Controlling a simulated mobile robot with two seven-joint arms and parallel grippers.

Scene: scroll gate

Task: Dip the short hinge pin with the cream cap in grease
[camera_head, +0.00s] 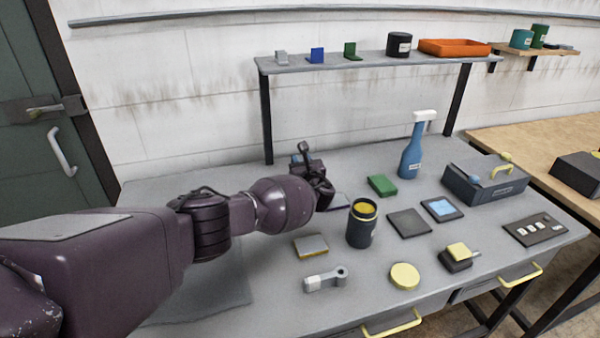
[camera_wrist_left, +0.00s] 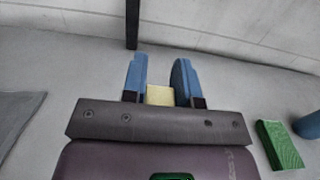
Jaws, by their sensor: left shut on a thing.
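My left gripper (camera_head: 301,161) is over the back left part of the bench, left of and behind the grease can. In the left wrist view its two blue fingers (camera_wrist_left: 160,80) are shut on a cream block-like piece, which looks like the cream cap (camera_wrist_left: 160,96) of the hinge pin. The pin's shaft is hidden, and the pin cannot be made out in the head view. The dark open can (camera_head: 361,232) with yellow grease inside stands upright on the bench. My right gripper is not in view.
A yellow disc (camera_head: 405,276), a grey lever part (camera_head: 325,279), a yellow-and-grey pad (camera_head: 311,245) and a dark square plate (camera_head: 408,223) lie around the can. A green block (camera_head: 382,185), a blue spray bottle (camera_head: 411,155) and a dark toolbox (camera_head: 480,184) stand behind and right.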

